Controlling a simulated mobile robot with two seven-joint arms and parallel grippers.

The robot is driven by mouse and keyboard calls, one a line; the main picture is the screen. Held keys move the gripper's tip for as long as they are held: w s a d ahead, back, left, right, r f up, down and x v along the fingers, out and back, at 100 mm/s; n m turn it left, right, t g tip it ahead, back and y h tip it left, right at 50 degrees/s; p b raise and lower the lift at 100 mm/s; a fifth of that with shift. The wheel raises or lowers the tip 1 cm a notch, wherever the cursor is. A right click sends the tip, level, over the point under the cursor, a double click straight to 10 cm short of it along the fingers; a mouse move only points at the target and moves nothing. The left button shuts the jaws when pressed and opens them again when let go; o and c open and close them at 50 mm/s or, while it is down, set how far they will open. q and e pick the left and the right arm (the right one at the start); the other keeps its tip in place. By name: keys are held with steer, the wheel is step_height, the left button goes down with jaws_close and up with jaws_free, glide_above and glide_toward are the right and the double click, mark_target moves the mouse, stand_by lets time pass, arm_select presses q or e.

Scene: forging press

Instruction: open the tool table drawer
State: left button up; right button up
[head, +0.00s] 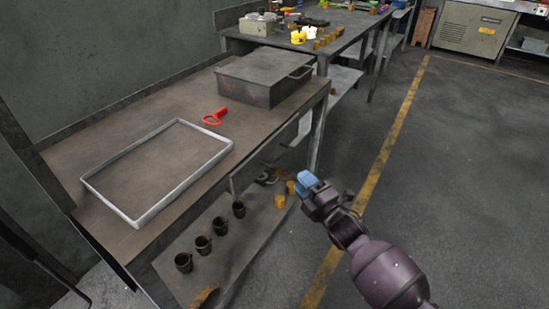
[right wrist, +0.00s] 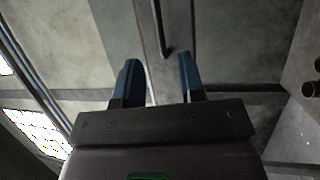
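The tool table (head: 75,155) has a brown top and stands at the left in the head view. Its drawer front is not clear there, as the top's edge hides that side. In the right wrist view a narrow grey panel (right wrist: 178,35) carries a dark bar handle (right wrist: 158,25); it looks like the drawer front. My right gripper (head: 304,179) is beside the table's right edge in the head view, with blue fingertips. In the wrist view its fingers (right wrist: 158,75) are apart with nothing between them, and the handle lies beyond the tips. My left gripper is not in view.
On the tabletop are a grey-rimmed tray (head: 157,213), a red tool (head: 215,117) and a metal box (head: 264,78) with a side handle. Several dark cups (head: 203,244) stand on the lower shelf. A second table (head: 345,30) is behind. The floor at right is clear.

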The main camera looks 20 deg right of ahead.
mark_target(282, 156)
steer(key=shift+b+x, duration=0.95)
steer(key=shift+x, duration=4.2)
jaws_close()
